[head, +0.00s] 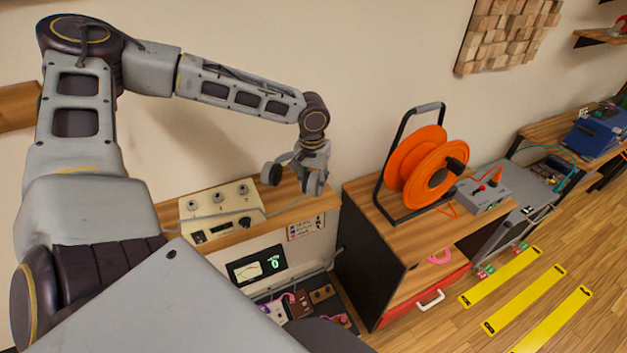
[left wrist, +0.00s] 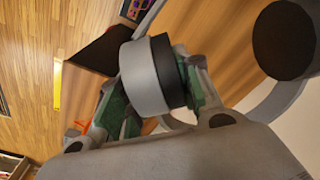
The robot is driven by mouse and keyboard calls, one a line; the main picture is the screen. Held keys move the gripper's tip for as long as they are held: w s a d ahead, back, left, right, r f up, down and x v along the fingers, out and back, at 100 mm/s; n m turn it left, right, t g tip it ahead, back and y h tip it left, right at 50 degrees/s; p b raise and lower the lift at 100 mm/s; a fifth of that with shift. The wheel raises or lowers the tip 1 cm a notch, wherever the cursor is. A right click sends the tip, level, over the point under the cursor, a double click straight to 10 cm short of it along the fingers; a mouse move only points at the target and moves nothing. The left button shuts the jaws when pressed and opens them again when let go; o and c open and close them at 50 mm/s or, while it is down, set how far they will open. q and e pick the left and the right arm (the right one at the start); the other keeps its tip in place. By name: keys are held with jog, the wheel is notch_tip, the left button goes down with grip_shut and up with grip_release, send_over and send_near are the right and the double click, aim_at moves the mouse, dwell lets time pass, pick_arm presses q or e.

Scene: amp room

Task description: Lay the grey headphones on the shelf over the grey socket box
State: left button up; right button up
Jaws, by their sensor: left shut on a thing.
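The grey headphones (head: 271,174) hang at my left gripper (head: 312,182), just above the right end of the wooden shelf (head: 286,207). In the left wrist view one grey ear cup (left wrist: 146,80) sits between the green-padded fingers, which are shut on it. The other, dark ear cup (left wrist: 284,40) and the grey band stick out to the right. I cannot tell if the headphones touch the shelf. A grey box with a red plug (head: 484,196) stands on the cabinet; smaller socketed boxes (head: 294,305) lie below the shelf. My right gripper is not in view.
A cream box with knobs (head: 221,212) takes up the shelf's left part. A meter panel (head: 256,265) is below it. An orange cable reel (head: 428,168) stands on the cabinet (head: 400,235) to the right.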

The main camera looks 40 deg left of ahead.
aim_at(313, 174)
pick_arm(q)
jog(key=shift+f+b, duration=1.9)
jog(key=shift+f, duration=0.85)
jog(key=o, duration=1.3)
jog(key=shift+c, duration=0.2)
jog(key=shift+r, duration=0.15)
jog(key=shift+s+d+r, duration=0.1)
jog(key=shift+s+r, duration=0.1)
jog(key=shift+r, duration=2.7)
jog(key=shift+s+r, duration=0.15)
jog(key=shift+r, duration=2.75)
jog(key=shift+s+d+f, duration=0.1)
